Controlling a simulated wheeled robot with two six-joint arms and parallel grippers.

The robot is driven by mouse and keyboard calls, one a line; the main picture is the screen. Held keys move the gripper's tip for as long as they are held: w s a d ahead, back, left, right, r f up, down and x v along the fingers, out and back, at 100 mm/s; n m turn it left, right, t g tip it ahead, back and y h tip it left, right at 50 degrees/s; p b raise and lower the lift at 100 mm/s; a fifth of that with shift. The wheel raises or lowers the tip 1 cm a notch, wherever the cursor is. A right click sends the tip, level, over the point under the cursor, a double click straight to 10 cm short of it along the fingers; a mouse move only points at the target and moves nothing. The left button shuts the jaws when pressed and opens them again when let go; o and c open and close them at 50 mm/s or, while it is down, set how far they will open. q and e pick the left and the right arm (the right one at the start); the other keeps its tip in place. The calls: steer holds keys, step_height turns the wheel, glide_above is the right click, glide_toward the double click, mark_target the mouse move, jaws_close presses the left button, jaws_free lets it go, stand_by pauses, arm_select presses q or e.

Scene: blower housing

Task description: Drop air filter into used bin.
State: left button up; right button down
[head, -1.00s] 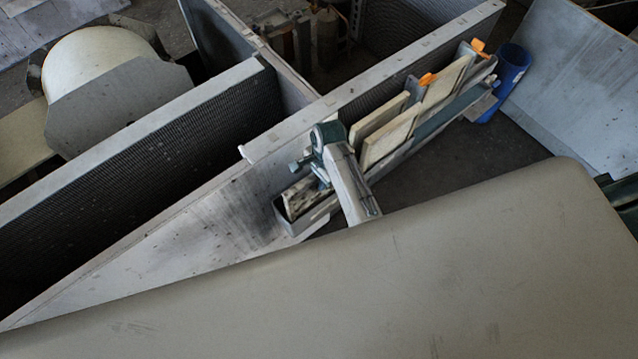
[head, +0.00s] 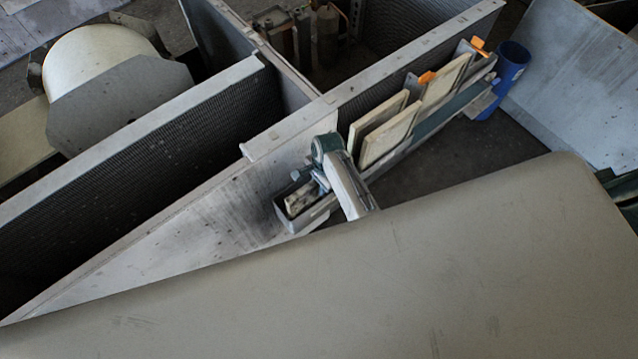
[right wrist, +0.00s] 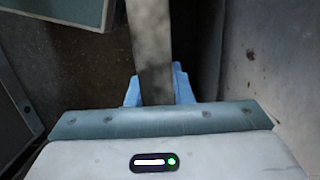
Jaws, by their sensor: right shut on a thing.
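The air filter (head: 299,202) is a thin, dirty pale panel, and its top edge shows in the head view inside a narrow grey bin (head: 312,219). The bin sits at the near left end of a rack. My right gripper (head: 312,180) is over the bin and shut on the filter. In the right wrist view the blue fingers (right wrist: 159,90) grip a grey-brown strip, the filter's edge (right wrist: 150,40). The lower part of the filter is hidden by the bin walls. My left gripper is not in view.
Several cream panels (head: 392,135) stand in the rack to the right, with orange tabs (head: 427,77) near them. A blue cup (head: 507,75) stands at the rack's far end. A grey metal wall (head: 290,135) runs close behind the bin.

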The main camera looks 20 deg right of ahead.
steer(key=shift+f, duration=0.2)
steer(key=c, duration=1.3)
jaws_free()
steer(key=shift+r, duration=0.1)
steer(key=r+b, duration=0.1)
steer(key=r, duration=0.3)
steer(key=d+r+b, duration=0.1)
steer(key=r, duration=0.3)
steer(key=r+b, duration=0.1)
steer(key=r, duration=0.2)
steer(key=shift+w+d+r, duration=0.25)
steer(key=shift+w+r, duration=0.05)
steer(key=shift+r, duration=0.1)
steer(key=shift+d+r, duration=0.1)
steer(key=shift+r, duration=0.45)
